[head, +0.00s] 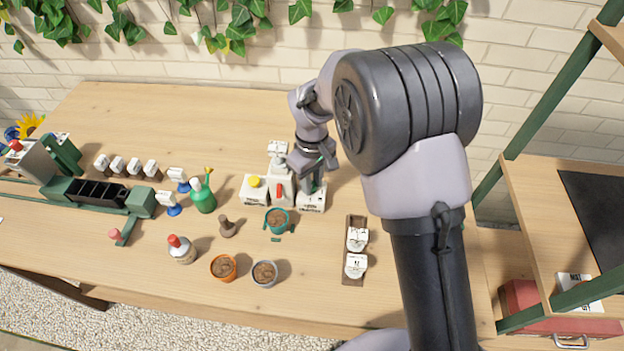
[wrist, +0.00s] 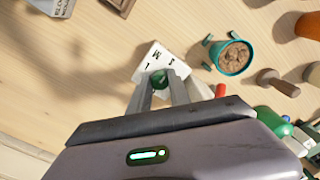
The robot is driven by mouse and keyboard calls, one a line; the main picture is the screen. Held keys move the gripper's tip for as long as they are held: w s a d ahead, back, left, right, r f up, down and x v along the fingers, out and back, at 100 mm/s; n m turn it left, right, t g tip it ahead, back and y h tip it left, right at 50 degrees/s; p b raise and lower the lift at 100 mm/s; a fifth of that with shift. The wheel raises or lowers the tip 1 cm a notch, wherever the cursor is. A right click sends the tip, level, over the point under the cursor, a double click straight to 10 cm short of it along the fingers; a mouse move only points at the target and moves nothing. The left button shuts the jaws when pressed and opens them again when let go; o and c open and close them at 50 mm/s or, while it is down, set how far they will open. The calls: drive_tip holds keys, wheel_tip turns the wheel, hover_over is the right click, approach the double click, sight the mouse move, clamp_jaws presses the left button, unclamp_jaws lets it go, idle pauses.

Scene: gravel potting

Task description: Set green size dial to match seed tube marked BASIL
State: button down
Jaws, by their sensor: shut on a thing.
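The green size dial (wrist: 159,78) sits on top of a white box (wrist: 146,62) printed with dark letters, an M and an S among them. The box also shows in the head view (head: 312,203). My gripper (wrist: 160,88) is shut on the dial, with a finger on each side of it. In the head view my gripper (head: 312,184) points down onto the box, and the dial is mostly hidden there. Several white-labelled tubes (head: 118,165) stand in a row at the left; their print is too small to read, so I cannot tell which is BASIL.
Beside the dial box are a white box with a yellow button (head: 254,183) and a red lever (head: 279,190). A brown tray (head: 355,222) holds two white labelled things.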

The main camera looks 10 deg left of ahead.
drive_tip(key=shift+m, duration=0.5)
drive_tip(key=c, duration=1.2)
unclamp_jaws()
drive_tip(key=shift+r, duration=0.1)
wheel_tip(320, 180, up, 17)
drive_tip(key=p, duration=0.6)
drive_tip(key=shift+p, duration=0.35)
drive_tip(key=shift+r, duration=0.1)
